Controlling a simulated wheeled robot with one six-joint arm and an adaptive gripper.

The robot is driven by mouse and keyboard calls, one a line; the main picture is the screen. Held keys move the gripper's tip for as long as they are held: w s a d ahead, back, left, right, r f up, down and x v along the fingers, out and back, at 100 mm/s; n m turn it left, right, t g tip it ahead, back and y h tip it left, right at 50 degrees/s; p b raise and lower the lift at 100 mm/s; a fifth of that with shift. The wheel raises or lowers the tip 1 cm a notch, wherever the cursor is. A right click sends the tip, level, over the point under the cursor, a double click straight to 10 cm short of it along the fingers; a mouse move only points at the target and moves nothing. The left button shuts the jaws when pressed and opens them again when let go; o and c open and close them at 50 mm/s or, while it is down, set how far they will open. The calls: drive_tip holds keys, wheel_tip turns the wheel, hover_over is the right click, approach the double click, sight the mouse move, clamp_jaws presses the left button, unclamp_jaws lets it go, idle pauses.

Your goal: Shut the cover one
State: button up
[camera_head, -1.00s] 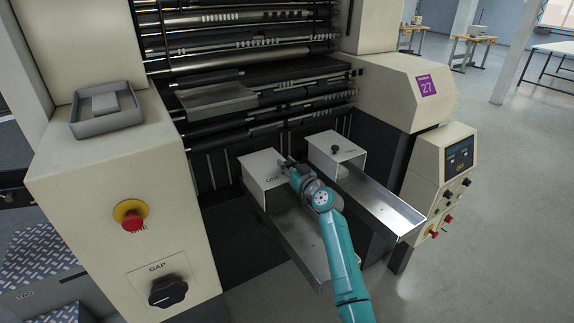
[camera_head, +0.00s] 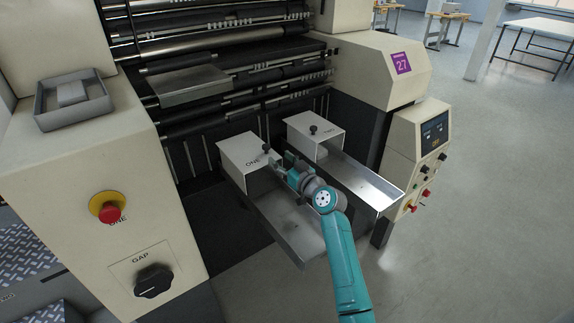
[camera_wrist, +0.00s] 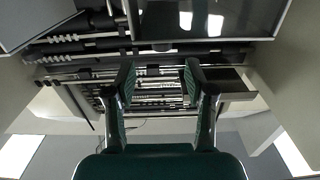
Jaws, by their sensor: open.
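Cover one (camera_head: 238,147) is a white box-shaped cover marked ONE, with a dark knob (camera_head: 266,147) on top near its right edge. It sits at the machine end of a long metal trough (camera_head: 290,226), and most of that trough in front of it lies uncovered. My gripper (camera_head: 277,163) is just right of the cover's front corner, close to the knob; I cannot tell whether it touches the cover. In the wrist view my gripper (camera_wrist: 158,82) has its two fingers apart with nothing between them.
A similar cover two (camera_head: 316,131) with its own knob and metal trough (camera_head: 365,180) stands close on the right of my gripper. A control box (camera_head: 417,143) stands further right. A cream panel (camera_head: 120,170) with a red button stands at left. Open floor lies at right.

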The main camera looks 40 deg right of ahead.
drive_tip(key=shift+s, duration=1.5)
